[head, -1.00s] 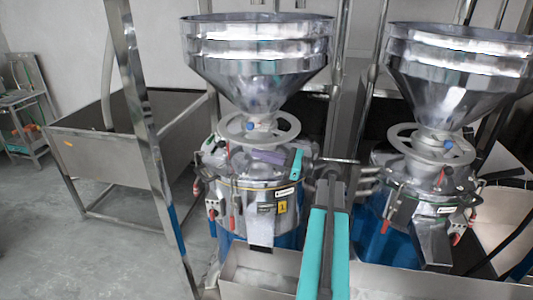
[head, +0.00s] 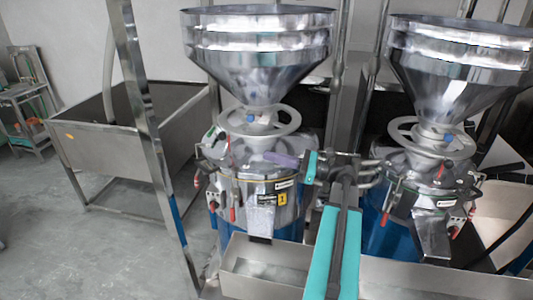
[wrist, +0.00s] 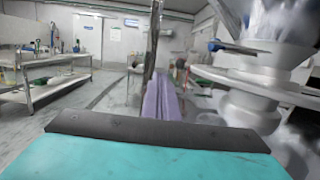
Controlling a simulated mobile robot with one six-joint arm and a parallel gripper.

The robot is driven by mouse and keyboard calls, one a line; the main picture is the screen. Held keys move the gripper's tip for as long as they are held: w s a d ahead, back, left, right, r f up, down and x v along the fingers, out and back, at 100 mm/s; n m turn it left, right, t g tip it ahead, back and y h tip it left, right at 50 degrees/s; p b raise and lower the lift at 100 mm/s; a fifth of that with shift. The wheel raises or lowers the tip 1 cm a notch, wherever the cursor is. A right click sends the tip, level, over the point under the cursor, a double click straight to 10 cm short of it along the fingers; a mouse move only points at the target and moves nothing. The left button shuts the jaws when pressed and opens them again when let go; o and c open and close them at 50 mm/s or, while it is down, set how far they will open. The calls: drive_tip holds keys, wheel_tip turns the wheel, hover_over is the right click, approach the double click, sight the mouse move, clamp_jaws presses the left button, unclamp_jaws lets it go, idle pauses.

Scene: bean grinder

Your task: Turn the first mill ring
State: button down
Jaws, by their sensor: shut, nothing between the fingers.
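The first mill's ring (head: 287,122) is a grey spoked handwheel below the left steel hopper, above the mill body marked with a yellow "1" label (head: 282,199). My gripper (head: 268,157) has purple fingers, shut and empty, pointing left just below the ring's front right side. I cannot tell whether they touch the ring. In the wrist view the shut purple fingers (wrist: 160,98) point away from the camera, with a grey ring (wrist: 265,88) blurred close on their right.
A second mill (head: 432,185) with its own ring (head: 400,128) stands close on the right. A steel trough (head: 262,272) lies below the first mill. A steel post (head: 150,140) rises to its left. A steel bin (head: 125,160) stands farther left, with open floor before it.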

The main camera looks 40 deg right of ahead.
drive_tip(key=s+f+b, duration=0.1)
drive_tip(key=s, duration=0.6)
drive_tip(key=shift+b, duration=0.4)
drive_tip(key=shift+s+d, duration=0.1)
drive_tip(key=shift+s+f, duration=0.1)
